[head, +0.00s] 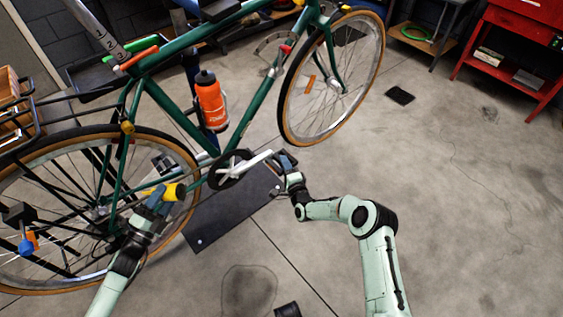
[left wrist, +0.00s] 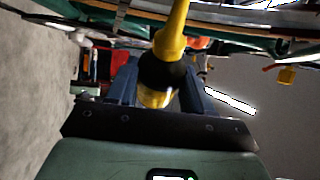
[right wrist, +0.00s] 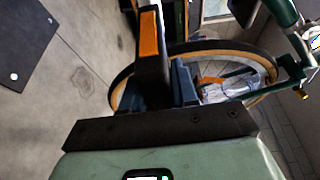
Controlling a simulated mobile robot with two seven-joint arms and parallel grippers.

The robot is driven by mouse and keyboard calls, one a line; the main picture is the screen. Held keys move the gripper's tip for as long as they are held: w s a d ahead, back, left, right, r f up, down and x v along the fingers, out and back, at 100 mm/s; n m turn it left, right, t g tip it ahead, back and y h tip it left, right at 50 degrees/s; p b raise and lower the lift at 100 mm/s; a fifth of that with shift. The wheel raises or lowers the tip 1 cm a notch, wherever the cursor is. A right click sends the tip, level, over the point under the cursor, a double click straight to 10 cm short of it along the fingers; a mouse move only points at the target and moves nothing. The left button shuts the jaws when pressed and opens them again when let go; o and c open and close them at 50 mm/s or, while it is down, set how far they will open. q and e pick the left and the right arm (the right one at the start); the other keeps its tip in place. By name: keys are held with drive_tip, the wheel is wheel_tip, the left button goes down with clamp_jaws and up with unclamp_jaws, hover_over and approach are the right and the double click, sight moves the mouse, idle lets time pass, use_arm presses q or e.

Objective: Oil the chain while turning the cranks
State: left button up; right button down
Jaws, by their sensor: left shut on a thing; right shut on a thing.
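The green bicycle (head: 170,105) stands upright across the left and middle of the head view. My left gripper (head: 160,196) is shut on a yellow oil bottle (head: 176,191), held beside the rear wheel near the chain's run. The bottle also shows between the fingers in the left wrist view (left wrist: 172,40). My right gripper (head: 290,173) is shut on the pedal (head: 287,160) at the end of the silver crank (head: 252,163). The pedal's orange reflector shows in the right wrist view (right wrist: 149,35). The chain is too thin and dark to make out clearly, and no oil is visible.
A dark mat (head: 232,212) lies under the cranks. An orange water bottle (head: 211,103) sits on the frame. A rear rack with a wooden crate (head: 12,108) is at left. A red cart (head: 508,62) stands far right.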

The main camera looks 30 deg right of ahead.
use_arm(q)
drive_tip(key=shift+w+a+r+n+t, duration=0.15)
drive_tip(key=shift+r+n+t, duration=0.3)
drive_tip(key=shift+n, duration=0.4)
drive_tip(key=shift+s+a+r+n+t, duration=0.1)
drive_tip(key=shift+r+n+t, duration=0.25)
drive_tip(key=shift+r+n, duration=0.35)
drive_tip(key=shift+f, duration=0.15)
